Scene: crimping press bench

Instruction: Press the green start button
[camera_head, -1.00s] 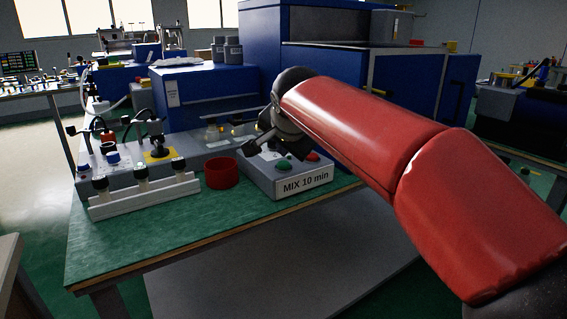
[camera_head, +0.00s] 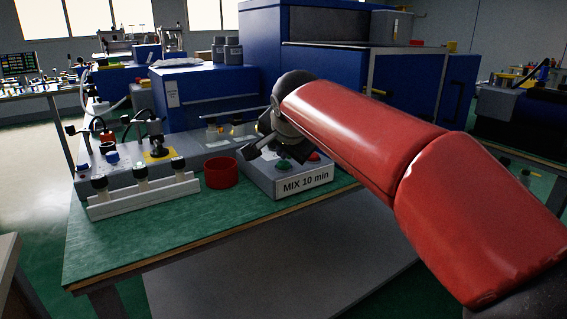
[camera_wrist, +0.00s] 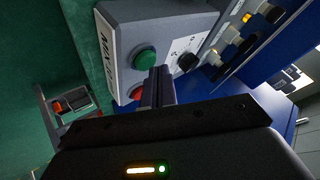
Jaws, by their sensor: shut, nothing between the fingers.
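My gripper (camera_head: 247,152) is shut and empty, above the box in the head view. In the wrist view my shut fingertips (camera_wrist: 159,72) appear just beside the green button. I cannot tell whether they touch it.
A black knob (camera_wrist: 187,62) with a dial is on the box. A red cup (camera_head: 221,173) stands left of the box. A white rack with capped vials (camera_head: 143,194) is further left. A blue machine (camera_head: 206,92) stands behind. The green bench top (camera_head: 165,235) is clear in front.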

